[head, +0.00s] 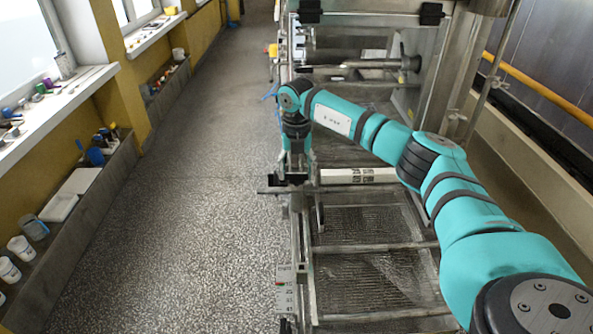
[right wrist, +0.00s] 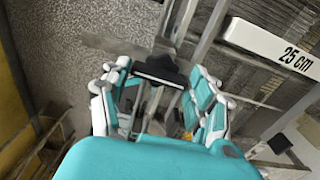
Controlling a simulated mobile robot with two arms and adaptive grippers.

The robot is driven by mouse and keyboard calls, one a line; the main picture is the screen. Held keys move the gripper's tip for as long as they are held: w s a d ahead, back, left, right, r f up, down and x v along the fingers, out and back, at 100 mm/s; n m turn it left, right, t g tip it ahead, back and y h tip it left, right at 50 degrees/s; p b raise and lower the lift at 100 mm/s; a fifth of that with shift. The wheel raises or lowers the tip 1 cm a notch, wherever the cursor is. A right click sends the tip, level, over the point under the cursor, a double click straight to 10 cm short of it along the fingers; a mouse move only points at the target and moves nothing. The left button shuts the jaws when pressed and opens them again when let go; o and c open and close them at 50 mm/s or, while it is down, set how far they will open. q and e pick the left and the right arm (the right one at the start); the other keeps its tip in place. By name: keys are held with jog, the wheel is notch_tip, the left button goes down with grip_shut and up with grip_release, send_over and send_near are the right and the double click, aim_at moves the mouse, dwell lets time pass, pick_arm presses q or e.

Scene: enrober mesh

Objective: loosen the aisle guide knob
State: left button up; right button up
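A black knob (right wrist: 160,69) shows in the right wrist view on a metal bar at the side of the machine frame. In the head view the dark knob (head: 290,180) is partly hidden below my right gripper (head: 297,160). In the right wrist view, my right gripper (right wrist: 160,75) has its teal and white fingers spread, one on each side of the knob. I cannot tell whether either fingertip touches it. My left gripper is not in view.
Wire mesh (head: 365,245) and metal cross rails fill the machine frame. A numbered scale plate (head: 285,290) hangs on its near left side. A speckled floor aisle (head: 190,200) is clear. A wall ledge (head: 85,205) with cups and small items runs along the left.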

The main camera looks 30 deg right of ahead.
aim_at(296, 173)
jog(key=o, duration=0.4)
notch_tip(296, 173, up, 12)
dwell(0.5)
dwell(0.4)
